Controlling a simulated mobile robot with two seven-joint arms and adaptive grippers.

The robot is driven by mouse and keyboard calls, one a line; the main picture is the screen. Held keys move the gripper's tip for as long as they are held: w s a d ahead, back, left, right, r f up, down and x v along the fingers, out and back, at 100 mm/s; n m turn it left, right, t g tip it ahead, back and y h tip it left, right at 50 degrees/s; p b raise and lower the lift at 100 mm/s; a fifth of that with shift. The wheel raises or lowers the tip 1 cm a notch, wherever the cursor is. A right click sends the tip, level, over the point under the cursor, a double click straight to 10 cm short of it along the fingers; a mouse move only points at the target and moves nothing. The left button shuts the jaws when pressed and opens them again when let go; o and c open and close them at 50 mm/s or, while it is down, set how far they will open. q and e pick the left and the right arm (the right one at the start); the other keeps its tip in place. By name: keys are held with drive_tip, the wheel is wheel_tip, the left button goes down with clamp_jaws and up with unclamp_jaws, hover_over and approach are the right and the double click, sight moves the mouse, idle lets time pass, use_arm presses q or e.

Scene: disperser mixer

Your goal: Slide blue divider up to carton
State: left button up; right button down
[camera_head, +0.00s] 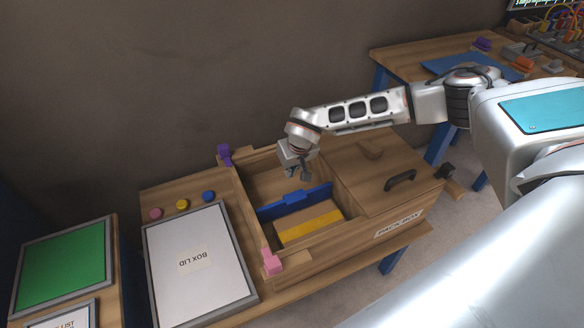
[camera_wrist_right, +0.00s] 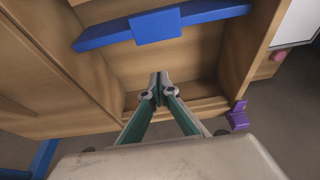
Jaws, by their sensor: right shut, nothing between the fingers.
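The blue divider (camera_head: 297,203) stands upright across the open compartment of the wooden box; it also shows along the top of the wrist view (camera_wrist_right: 190,21). The carton (camera_head: 308,222), brown with a yellow band, lies in the compartment on the near side of the divider. I cannot tell whether they touch. My right gripper (camera_head: 299,176) is over the compartment on the divider's far side, shut and empty. In the wrist view its fingertips (camera_wrist_right: 159,88) meet, with a gap between them and the divider. My left gripper is not in view.
The wooden box (camera_head: 258,236) has a covered right part with a black handle (camera_head: 400,180). A purple block (camera_head: 225,154) and a pink block (camera_head: 272,262) sit on its left rim. The box lid (camera_head: 190,235) lies to the left. A wall stands behind.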

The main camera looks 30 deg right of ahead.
sight(295, 204)
drive_tip(key=x, duration=0.4)
drive_tip(key=shift+s+f+b, duration=0.1)
drive_tip(key=shift+f+b, duration=0.05)
drive_tip(key=shift+b, duration=0.2)
drive_tip(key=s, duration=0.2)
drive_tip(key=s+p, duration=0.1)
drive_tip(key=shift+s+a+r, duration=0.15)
drive_tip(key=shift+s+r, duration=0.1)
drive_tip(key=shift+s, duration=0.1)
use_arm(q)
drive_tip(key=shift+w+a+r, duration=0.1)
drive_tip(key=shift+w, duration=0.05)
use_arm(e)
drive_tip(key=shift+s, duration=0.1)
